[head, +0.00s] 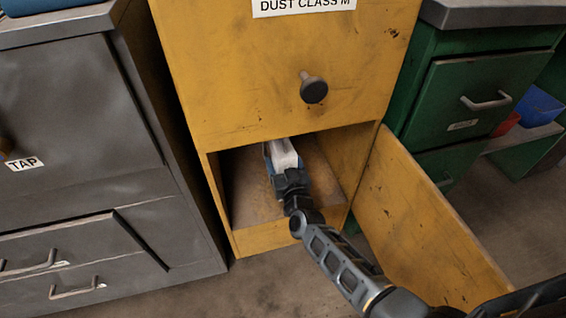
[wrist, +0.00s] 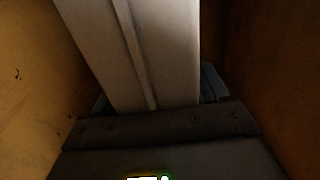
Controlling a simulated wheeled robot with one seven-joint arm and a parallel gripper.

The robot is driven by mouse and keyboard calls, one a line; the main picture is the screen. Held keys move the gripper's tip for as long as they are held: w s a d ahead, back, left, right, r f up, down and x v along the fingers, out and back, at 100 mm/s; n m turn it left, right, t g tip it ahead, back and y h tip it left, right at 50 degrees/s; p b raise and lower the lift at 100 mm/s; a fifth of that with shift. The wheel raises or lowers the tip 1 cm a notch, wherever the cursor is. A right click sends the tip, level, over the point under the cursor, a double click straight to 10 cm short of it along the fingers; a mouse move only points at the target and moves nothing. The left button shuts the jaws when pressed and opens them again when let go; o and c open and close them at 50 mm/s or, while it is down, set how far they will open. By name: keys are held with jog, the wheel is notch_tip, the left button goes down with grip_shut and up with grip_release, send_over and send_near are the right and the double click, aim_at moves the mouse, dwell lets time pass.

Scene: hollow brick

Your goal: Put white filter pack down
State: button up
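The white filter pack (head: 284,153) is inside the open lower compartment of the yellow cabinet (head: 270,238), at the end of my arm. In the wrist view the filter pack (wrist: 140,50) fills the upper middle as a pale block with a lengthwise groove. My gripper (head: 283,165) reaches into the compartment, with blue finger parts on both sides of the pack. The fingers appear closed on it; their tips are mostly hidden in the wrist view. I cannot tell whether the pack touches the compartment floor.
The compartment's yellow door (head: 415,220) hangs open on the right, beside my arm. A grey cabinet (head: 75,150) labelled TAP stands left, and a green drawer cabinet (head: 470,95) stands right. A round dark knob (head: 313,90) sticks out above the opening. Compartment walls flank my gripper closely.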

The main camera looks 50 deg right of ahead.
jog(key=o, duration=0.4)
jog(key=shift+r, duration=0.1)
jog(key=s+a+r+n+y+p, duration=0.2)
jog(key=s+a+r+y+p, duration=0.1)
jog(key=s+a, duration=1.4)
jog(key=s+a+r+n+y, duration=0.1)
jog(key=s+r+y, duration=0.1)
jog(key=s+r, duration=0.4)
jog(key=s+a+r+n+y, duration=0.2)
jog(key=s+r, duration=0.5)
jog(key=r, duration=0.1)
jog(key=s+a+r+n+y, duration=0.1)
jog(key=s+a+r+y, duration=0.1)
jog(key=s+r, duration=0.4)
jog(key=shift+s+a+r+n+y, duration=0.1)
jog(key=shift+s+r+n+y, duration=0.15)
jog(key=shift+r, duration=0.2)
jog(key=shift+s+a+r+n+y, duration=0.15)
jog(key=shift+r+y, duration=0.1)
jog(key=shift+r, duration=0.15)
